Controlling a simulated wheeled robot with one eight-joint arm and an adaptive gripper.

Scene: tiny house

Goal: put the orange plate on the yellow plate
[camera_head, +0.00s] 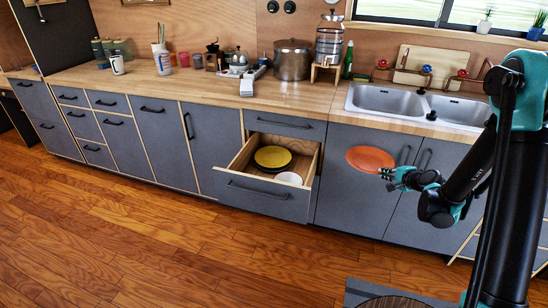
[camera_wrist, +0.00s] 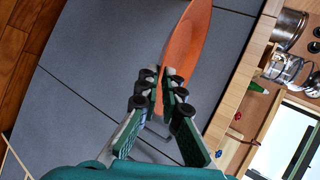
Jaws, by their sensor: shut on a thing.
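The orange plate (camera_head: 369,158) is held up in the air in front of the grey cabinet doors below the sink. My gripper (camera_head: 388,175) is shut on its near right rim. In the wrist view, the orange plate (camera_wrist: 189,55) shows as a narrow tilted shape between the fingertips of my gripper (camera_wrist: 160,82). The yellow plate (camera_head: 272,156) lies in the open drawer (camera_head: 262,199), to the left of my gripper. It appears to rest on a dark plate or dish, of which only a rim shows.
A white bowl (camera_head: 289,178) sits in the drawer close to the yellow plate. The wooden counter (camera_head: 215,88) above holds a large pot (camera_head: 292,60), several cups and jars, and the sink (camera_head: 410,103). The wooden floor in front of the drawer is clear.

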